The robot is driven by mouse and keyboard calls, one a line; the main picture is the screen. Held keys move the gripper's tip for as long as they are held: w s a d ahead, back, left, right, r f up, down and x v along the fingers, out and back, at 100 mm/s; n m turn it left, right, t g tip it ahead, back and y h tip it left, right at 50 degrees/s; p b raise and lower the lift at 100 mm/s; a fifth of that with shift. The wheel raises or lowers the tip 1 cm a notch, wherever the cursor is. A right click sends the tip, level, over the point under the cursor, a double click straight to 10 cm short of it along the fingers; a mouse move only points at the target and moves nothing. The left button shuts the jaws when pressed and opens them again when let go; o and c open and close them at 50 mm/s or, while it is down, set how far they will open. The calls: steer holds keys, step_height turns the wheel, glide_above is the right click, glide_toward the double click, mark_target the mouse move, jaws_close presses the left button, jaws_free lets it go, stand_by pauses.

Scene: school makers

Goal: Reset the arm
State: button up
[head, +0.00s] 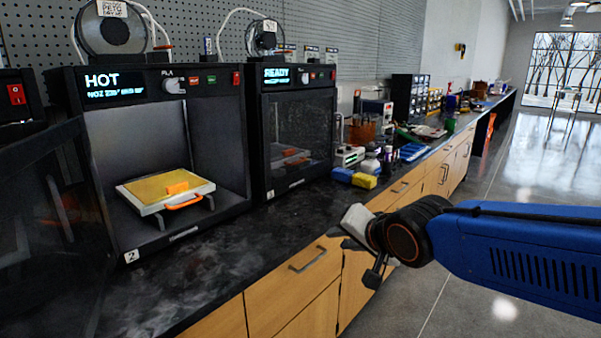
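My arm (525,250), blue with a dark wrist joint, reaches in from the right edge of the head view. My gripper (356,259) is at the arm's left end, in front of the wooden drawers and near the counter's front edge. Its two dark fingers look spread apart, with nothing seen between them. It is clear of the printers and touches nothing that I can see.
Printer 2 (160,85) reads HOT; its door (50,215) stands open to the left. A second printer (295,80) reads READY, door closed. The black counter (215,260) is clear in front.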

steer(key=s+d+f+n+g+h, duration=0.2)
steer(key=s+d+f, duration=0.3)
steer(key=s+d, duration=0.5)
steer(key=s+d+f+n+g+h, duration=0.2)
steer(key=s+d+f, duration=0.3)
steer(key=s+d, duration=0.5)
steer(key=shift+s+n+g+h, duration=0.3)
steer(key=shift+s+n+g, duration=0.1)
steer(key=shift+n+g, duration=0.25)
